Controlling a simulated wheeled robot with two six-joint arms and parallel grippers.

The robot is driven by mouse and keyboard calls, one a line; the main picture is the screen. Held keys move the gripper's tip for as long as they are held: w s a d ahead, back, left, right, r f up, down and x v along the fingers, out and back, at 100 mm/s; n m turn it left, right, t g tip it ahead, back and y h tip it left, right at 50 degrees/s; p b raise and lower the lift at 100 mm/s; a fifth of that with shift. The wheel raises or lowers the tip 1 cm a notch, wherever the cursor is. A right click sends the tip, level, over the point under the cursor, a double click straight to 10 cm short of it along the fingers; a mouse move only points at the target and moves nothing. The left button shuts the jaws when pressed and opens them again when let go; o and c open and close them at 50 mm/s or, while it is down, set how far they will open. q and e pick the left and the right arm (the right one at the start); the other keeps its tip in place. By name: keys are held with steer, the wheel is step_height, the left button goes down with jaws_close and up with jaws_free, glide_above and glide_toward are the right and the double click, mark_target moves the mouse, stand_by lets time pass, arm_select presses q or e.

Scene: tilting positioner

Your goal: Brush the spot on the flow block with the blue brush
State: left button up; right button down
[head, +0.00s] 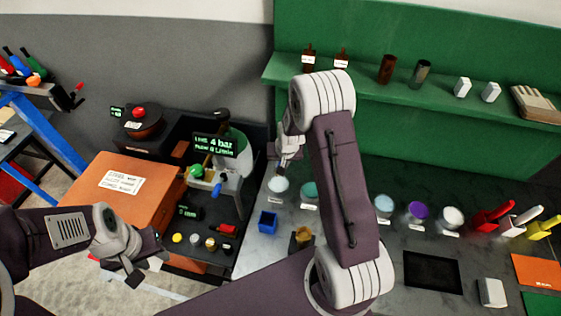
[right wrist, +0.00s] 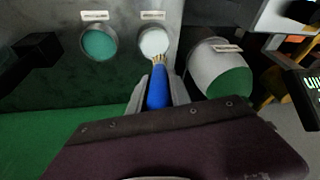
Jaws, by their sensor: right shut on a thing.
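My right gripper (right wrist: 158,88) is shut on the blue brush (right wrist: 158,90). In the right wrist view the brush's pale bristles point at a pot of white stuff (right wrist: 154,42); whether they touch it I cannot tell. In the head view my right gripper (head: 288,158) is above that pot (head: 278,186), and the brush is not clear there. The flow block seems to be the grey unit (head: 232,182) under the display reading 4 bar, with a green knob and a blue handle. I cannot make out its spot. My left gripper (head: 146,264) looks open and empty, beside the orange box.
A green pot (head: 308,191) and other pots stand along the bench. A blue holder (head: 268,222) stands in front of the white pot. The orange box (head: 118,185) is left of the black tray (head: 230,245). A green shelf (head: 430,95) with bottles is behind.

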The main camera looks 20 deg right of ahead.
step_height(320, 180, down, 6)
steer(key=b, duration=0.4)
steer(key=shift+r, duration=0.2)
steer(key=shift+f+b, duration=0.6)
steer(key=shift+b, duration=0.2)
stand_by(1.5)
step_height(320, 180, up, 7)
steer(key=p, duration=0.6)
steer(key=shift+r, duration=0.1)
stand_by(0.4)
